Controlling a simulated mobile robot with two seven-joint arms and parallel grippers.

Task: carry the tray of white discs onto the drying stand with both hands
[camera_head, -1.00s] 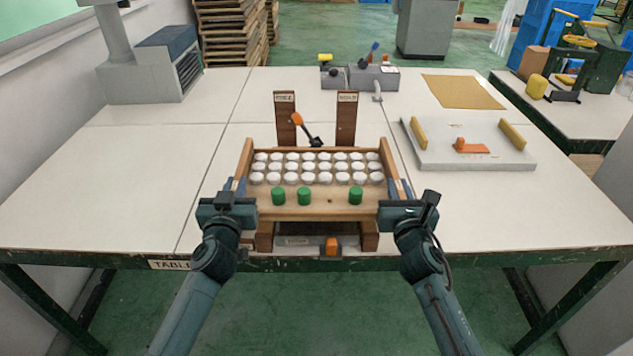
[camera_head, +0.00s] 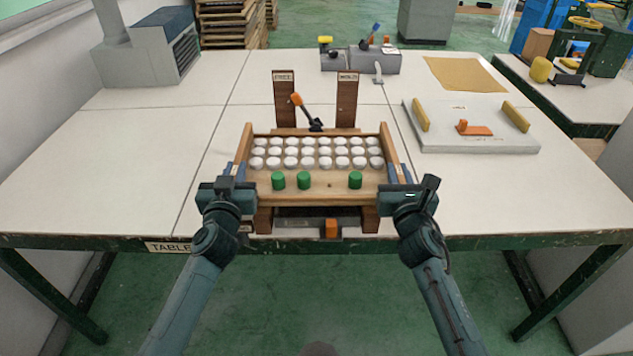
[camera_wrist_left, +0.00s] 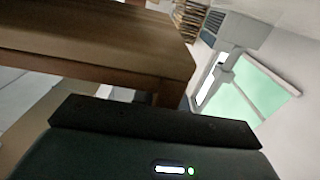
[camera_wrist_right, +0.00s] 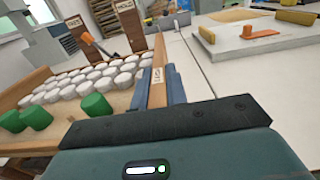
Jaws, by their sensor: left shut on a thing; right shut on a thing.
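The wooden tray (camera_head: 328,192) holds rows of white discs (camera_head: 308,152), with three green pegs (camera_head: 304,180) along its front. My left gripper (camera_head: 230,176) is shut on its left side wall, and my right gripper (camera_head: 398,176) is shut on its right side wall. The tray looks roughly level. The right wrist view shows the right wall (camera_wrist_right: 158,62) between blue fingers (camera_wrist_right: 175,86). Brown wood (camera_wrist_left: 90,45) fills the upper left of the left wrist view; I cannot tell which part it is. No part is clearly identifiable as the drying stand; wooden supports (camera_head: 263,219) show under the tray.
Two labelled wooden posts (camera_head: 347,98) with an orange-handled lever (camera_head: 305,108) stand behind the tray. An orange block (camera_head: 331,228) is below its front. A grey board with yellow grips (camera_head: 470,140) lies at right.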

